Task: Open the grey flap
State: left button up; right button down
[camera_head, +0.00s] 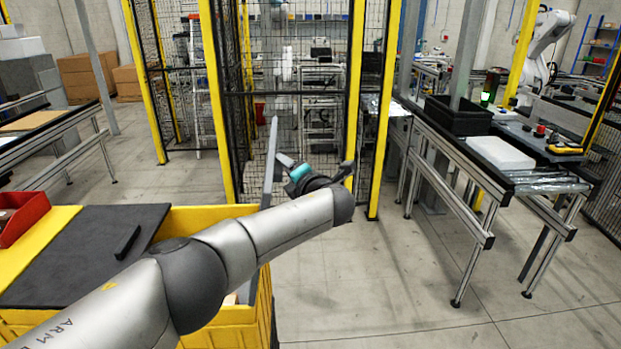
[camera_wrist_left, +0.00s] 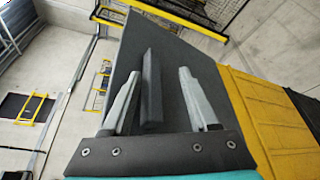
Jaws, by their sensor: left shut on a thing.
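The grey flap (camera_head: 270,160) stands nearly upright at the right side of the yellow box (camera_head: 190,220), seen almost edge-on in the head view. In the left wrist view the dark flap (camera_wrist_left: 188,62) fills the middle, with a bar handle (camera_wrist_left: 152,90) on its face. My left gripper (camera_head: 282,160) is at the face of the raised flap. My left arm hides part of the box's opening. My right gripper is not in view.
A second dark flap (camera_head: 85,255) with a black handle (camera_head: 128,242) lies flat on the box's left part. A red bin (camera_head: 22,218) sits at far left. A fenced cell stands behind, and a workbench (camera_head: 435,150) stands right. Open floor lies between.

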pick_arm(q)
jog(key=v, duration=1.3)
